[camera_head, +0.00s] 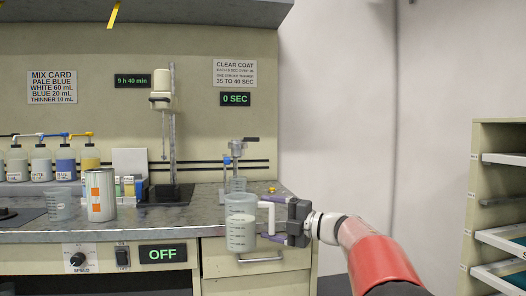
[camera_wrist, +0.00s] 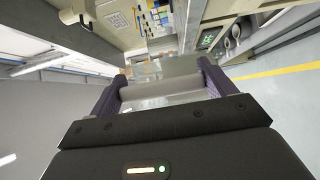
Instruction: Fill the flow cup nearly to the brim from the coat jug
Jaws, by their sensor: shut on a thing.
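The coat jug (camera_head: 240,222) is a translucent graduated jug with a white handle, upright in front of the counter edge in the head view. My gripper (camera_head: 268,219) is shut on its handle from the right. In the wrist view the pale handle (camera_wrist: 160,88) lies between the purple fingers, with the clear jug body (camera_wrist: 165,68) beyond. The flow cup (camera_head: 238,147) appears to be the small grey cup on a stand at the counter's right end, behind and above the jug. The jug's fill level and the flow cup's inside are not clear.
A clear beaker (camera_head: 238,184) stands below the flow cup, partly behind the jug. A mixer stand (camera_head: 173,130), a can with orange patches (camera_head: 101,195) and another beaker (camera_head: 59,204) stand further left. The timer (camera_head: 235,99) reads 0 SEC. Space right of the counter is open.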

